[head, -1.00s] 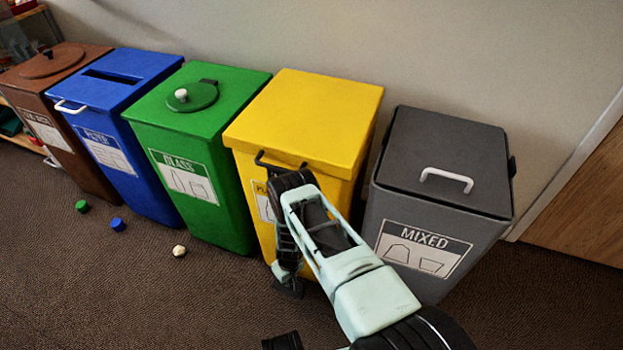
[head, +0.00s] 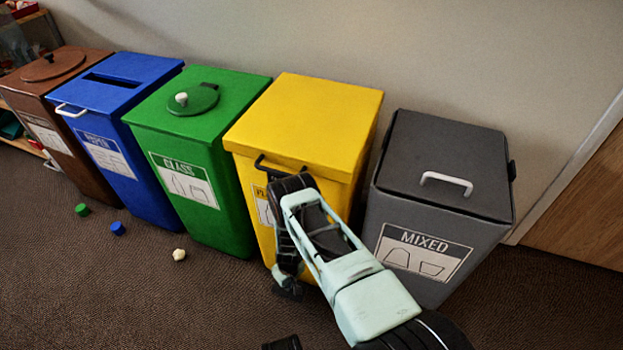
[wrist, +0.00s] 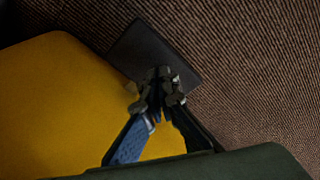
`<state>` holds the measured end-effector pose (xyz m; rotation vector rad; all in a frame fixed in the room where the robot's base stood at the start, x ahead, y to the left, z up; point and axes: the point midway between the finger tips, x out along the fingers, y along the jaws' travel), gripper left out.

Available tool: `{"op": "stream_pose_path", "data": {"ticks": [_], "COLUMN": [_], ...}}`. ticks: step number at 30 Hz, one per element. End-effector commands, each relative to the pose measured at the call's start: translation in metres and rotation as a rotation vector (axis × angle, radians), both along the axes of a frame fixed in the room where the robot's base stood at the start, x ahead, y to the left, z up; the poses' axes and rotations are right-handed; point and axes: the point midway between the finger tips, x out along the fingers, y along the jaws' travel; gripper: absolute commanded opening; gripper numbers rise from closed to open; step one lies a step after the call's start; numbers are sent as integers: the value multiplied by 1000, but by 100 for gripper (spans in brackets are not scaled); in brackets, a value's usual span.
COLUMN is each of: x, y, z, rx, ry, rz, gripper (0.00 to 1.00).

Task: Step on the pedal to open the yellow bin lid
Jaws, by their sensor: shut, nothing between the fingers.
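The yellow bin (head: 305,120) stands between the green and grey bins, and its lid is closed flat, with a dark handle (head: 275,167) at the front edge. In the wrist view the yellow bin (wrist: 70,100) fills the left. A dark flat pedal plate (wrist: 150,48) sticks out from its base over the carpet. My gripper (head: 287,289) is low in front of the yellow bin, its fingers shut and empty. In the wrist view my gripper (wrist: 162,80) overlaps the pedal plate. I cannot tell whether it touches. In the head view my arm hides the pedal.
A grey mixed bin (head: 440,165) stands close on the right. Green (head: 200,105), blue (head: 115,80) and brown (head: 50,72) bins stand to the left. Small green (head: 82,209), blue (head: 118,228) and cream (head: 179,254) pieces lie on the carpet. The carpet at front left is clear.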

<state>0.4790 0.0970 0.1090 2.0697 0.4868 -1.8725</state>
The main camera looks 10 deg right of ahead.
Motion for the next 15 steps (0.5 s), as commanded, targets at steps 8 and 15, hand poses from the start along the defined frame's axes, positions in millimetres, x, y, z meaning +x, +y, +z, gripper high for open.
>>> {"op": "stream_pose_path", "data": {"ticks": [8, 15], "x": [0, 0], "y": [0, 0], "z": [-1, -24], "rx": [0, 0], "ry": [0, 0], "rz": [0, -1], "gripper": [0, 0]}}
